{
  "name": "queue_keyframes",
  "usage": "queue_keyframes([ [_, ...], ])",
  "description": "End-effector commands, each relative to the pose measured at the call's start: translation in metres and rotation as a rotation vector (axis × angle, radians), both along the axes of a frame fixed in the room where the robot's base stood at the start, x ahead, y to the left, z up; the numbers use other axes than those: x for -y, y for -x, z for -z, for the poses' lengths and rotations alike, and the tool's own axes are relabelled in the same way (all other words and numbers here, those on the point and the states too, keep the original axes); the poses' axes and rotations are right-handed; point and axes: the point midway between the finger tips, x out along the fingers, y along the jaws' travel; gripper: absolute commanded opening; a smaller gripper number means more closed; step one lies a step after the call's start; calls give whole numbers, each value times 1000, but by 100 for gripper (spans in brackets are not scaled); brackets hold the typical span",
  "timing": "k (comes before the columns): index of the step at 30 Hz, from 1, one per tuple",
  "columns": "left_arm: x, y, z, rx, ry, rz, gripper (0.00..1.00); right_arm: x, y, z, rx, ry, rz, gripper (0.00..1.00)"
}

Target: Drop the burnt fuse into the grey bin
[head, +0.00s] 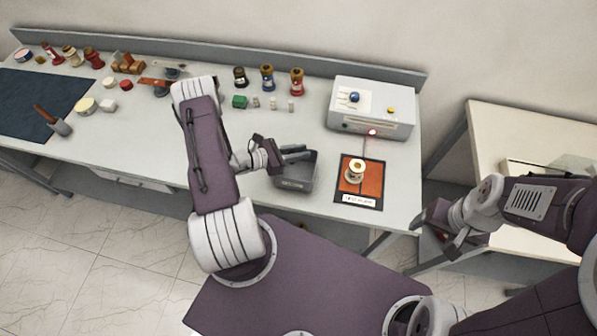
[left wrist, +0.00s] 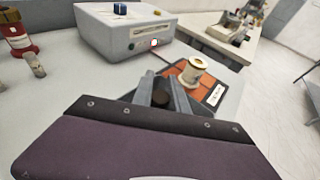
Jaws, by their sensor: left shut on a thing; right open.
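My left gripper (head: 298,153) is over the grey bin (head: 294,184), its fingers above the bin's opening. In the left wrist view, the left gripper (left wrist: 165,92) is shut on a small dark, round-ended piece, which looks like the burnt fuse (left wrist: 160,98). In the head view the fuse is hidden by the fingers or too small to make out. The bin's inside is mostly covered by the gripper. My right gripper (head: 432,228) is open and empty, off the table's right front edge.
An orange mat (head: 372,187) with a cream spool-like part (head: 355,172) lies right of the bin. A grey tester box (head: 371,108) with a red light stands behind it. Several bushings and small blocks stand along the back. A second table (head: 530,130) is at right.

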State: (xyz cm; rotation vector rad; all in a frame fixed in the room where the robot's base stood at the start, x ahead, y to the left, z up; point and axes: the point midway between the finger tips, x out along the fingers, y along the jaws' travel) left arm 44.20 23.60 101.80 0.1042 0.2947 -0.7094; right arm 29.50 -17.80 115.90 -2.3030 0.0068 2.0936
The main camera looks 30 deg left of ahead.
Motion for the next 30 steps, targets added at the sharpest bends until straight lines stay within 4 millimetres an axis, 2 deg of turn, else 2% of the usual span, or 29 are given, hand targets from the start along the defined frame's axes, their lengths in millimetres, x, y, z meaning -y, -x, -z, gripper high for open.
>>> queue_keyframes([
  [1, 0, 0, 10, 0, 0, 0, 0, 0, 0, 8, 0, 0, 0, 73],
  [2, 0, 0, 11, 0, 0, 0, 0, 0, 0, 9, 0, 0, 0, 73],
  [9, 0, 0, 10, 0, 0, 0, 0, 0, 0, 8, 0, 0, 0, 73],
  [10, 0, 0, 10, 0, 0, 0, 22, 0, 0, 8, 0, 0, 0, 73],
  [12, 0, 0, 10, 0, 0, 0, 41, 0, 0, 8, 0, 0, 0, 73],
  [13, 0, 0, 10, 0, 0, 0, 44, 0, 0, 8, 0, 0, 0, 73],
  [23, -3, 2, 10, 0, 0, -2, 44, 0, 0, 9, 0, 0, 0, 73],
  [30, -35, 35, -2, 1, -2, -7, 44, 0, 0, 25, 0, 0, 0, 73],
])
